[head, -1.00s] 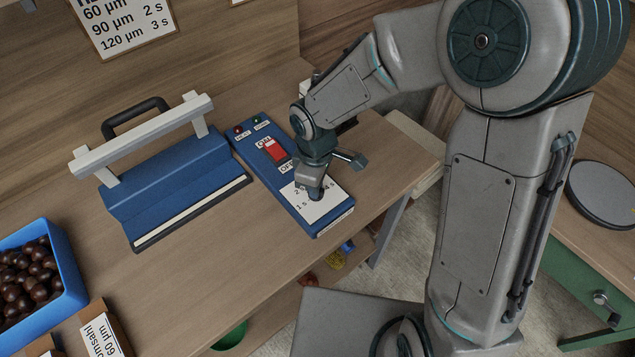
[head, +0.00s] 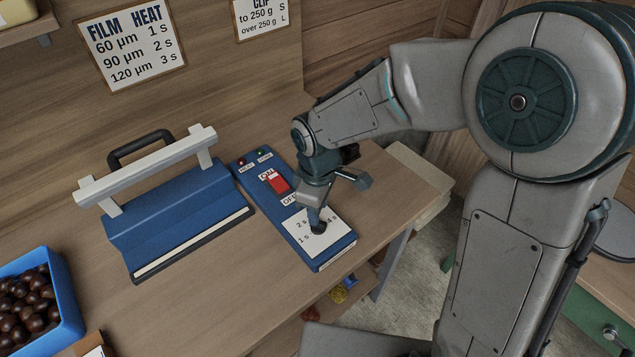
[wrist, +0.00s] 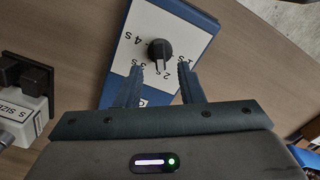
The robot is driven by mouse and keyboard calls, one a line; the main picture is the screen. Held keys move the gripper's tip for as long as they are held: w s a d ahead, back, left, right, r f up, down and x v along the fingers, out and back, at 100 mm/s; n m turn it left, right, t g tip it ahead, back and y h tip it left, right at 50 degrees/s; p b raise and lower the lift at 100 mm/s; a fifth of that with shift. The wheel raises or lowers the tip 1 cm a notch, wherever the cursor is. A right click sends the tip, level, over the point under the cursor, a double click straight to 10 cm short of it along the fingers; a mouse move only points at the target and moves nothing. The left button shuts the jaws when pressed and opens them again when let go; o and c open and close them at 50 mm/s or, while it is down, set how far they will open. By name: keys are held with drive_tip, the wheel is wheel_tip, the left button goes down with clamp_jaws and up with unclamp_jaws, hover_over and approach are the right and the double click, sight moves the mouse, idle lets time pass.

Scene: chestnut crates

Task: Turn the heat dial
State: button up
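The heat dial is a small black knob (wrist: 160,50) on a white scale plate (head: 312,240) marked from 1 s to 4 s. The plate is on the blue control box (head: 338,262) of the bag sealer (head: 175,215). My gripper (wrist: 160,66) points down at the dial, its two fingers apart. In the wrist view the knob shows between and just beyond the fingertips, with gaps on both sides. In the head view my gripper (head: 320,215) hides part of the dial. I cannot tell clearly which mark the knob points at.
A red switch (head: 277,182) between ON and OFF labels is close behind my gripper. A film heat chart (head: 130,45) hangs on the wall, listing 60 µm 1 s, 90 µm 2 s, 120 µm 3 s. A blue crate (head: 65,290) of chestnuts stands at the left.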

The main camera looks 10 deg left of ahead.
wheel_tip(320, 180, up, 10)
drive_tip(key=shift+f, duration=0.2)
idle(0.4)
